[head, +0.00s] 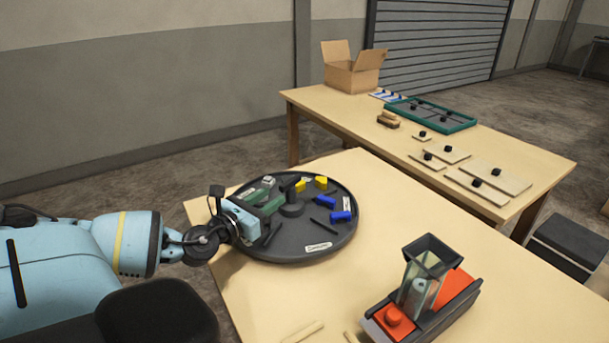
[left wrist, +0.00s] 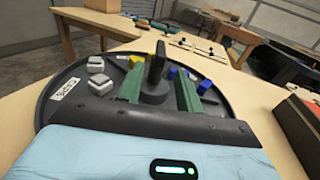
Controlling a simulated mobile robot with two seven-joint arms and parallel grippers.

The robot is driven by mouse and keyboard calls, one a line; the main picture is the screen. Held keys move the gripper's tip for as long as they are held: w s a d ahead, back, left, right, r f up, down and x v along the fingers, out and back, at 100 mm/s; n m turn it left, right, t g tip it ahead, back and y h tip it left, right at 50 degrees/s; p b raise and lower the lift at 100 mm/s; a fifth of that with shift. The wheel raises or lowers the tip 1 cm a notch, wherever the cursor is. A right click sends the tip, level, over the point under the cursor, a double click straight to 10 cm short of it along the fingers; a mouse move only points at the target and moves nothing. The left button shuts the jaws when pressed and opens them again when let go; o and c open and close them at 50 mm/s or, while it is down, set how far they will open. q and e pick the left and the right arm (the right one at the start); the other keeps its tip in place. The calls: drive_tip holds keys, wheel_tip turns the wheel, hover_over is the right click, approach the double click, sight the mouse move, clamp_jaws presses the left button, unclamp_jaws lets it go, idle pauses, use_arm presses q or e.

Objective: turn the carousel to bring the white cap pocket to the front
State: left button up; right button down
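The carousel (head: 345,232) is a round dark tray on the near table. It has a central hub (head: 291,207), dividers and small white labels. White-grey caps (head: 268,182) lie at its far left side in the head view and on the left in the left wrist view (left wrist: 97,83). Yellow caps (head: 320,183) are at the back and blue caps (head: 341,216) at the right. My left gripper (head: 271,202) is over the carousel's left side. Its green fingers are apart, with a dark upright piece (left wrist: 157,62) showing between them; I cannot tell whether they touch it. My right gripper is out of view.
A dispenser with a clear hopper and red button (head: 394,316) stands at the near table's front right. The far table (head: 330,103) holds an open cardboard box (head: 354,75), a green-edged tray (head: 455,122) and several knobbed boards.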

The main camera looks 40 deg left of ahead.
sight(280, 190)
use_arm(q)
drive_tip(key=shift+w+f, duration=0.1)
drive_tip(key=shift+w, duration=0.35)
drive_tip(key=shift+s+r, duration=0.2)
drive_tip(key=shift+s, duration=0.2)
drive_tip(key=shift+w, duration=0.15)
drive_tip(key=shift+w+a+f+b, duration=0.15)
drive_tip(key=shift+w+b, duration=0.4)
drive_tip(key=shift+w, duration=1.7)
drive_tip(key=shift+w+a, duration=0.15)
drive_tip(key=shift+w, duration=1.4)
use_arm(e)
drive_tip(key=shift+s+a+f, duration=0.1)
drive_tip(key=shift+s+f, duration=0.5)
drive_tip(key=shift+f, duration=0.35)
use_arm(q)
clamp_jaws()
